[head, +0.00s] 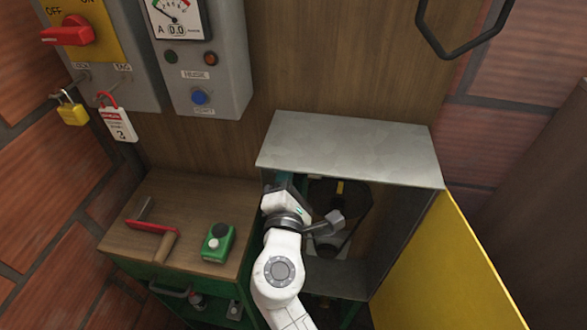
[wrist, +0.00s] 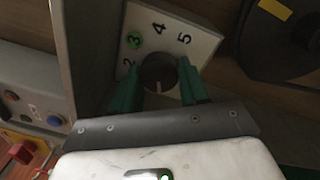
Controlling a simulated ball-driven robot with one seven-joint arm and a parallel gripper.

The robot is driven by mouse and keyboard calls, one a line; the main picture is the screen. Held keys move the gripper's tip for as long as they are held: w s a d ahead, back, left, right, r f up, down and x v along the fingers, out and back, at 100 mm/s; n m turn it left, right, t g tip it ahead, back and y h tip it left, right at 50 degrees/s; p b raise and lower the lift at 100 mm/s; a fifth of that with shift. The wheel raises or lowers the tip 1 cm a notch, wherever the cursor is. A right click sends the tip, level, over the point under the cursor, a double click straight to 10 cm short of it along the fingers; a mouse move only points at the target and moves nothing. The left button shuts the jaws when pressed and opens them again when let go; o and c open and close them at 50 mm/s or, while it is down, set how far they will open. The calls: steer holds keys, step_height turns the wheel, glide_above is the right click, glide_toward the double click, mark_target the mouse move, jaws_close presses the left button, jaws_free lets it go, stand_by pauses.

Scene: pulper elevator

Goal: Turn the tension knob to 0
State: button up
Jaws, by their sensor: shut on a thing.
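The tension knob (wrist: 157,68) is a dark round knob on a pale dial plate (wrist: 203,42) in the wrist view. The numbers 2, 3, 4 and 5 show around it, with a green spot at the 3. The 0 is not visible. My gripper (wrist: 160,88) has one green finger on each side of the knob and is shut on it. A small pale mark shows low on the knob, between the fingers. In the head view my gripper (head: 275,190) is at the left side of the open cabinet (head: 350,147), and the knob is hidden there.
The cabinet's yellow door (head: 445,265) stands open at right. A dark drum (head: 338,205) with a yellow mark is inside. A green box (head: 218,242) and a red-and-wood tool (head: 150,228) lie on the bench (head: 190,198) at left. Control boxes (head: 205,65) hang above.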

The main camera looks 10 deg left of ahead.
steer(key=shift+a+f+n, duration=0.1)
steer(key=shift+f+n, duration=0.05)
steer(key=shift+n, duration=0.15)
steer(key=o, duration=1.1)
steer(key=shift+c, duration=0.2)
steer(key=s+b, duration=0.2)
steer(key=s, duration=0.9)
steer(key=shift+f, duration=0.15)
steer(key=shift+w, duration=0.1)
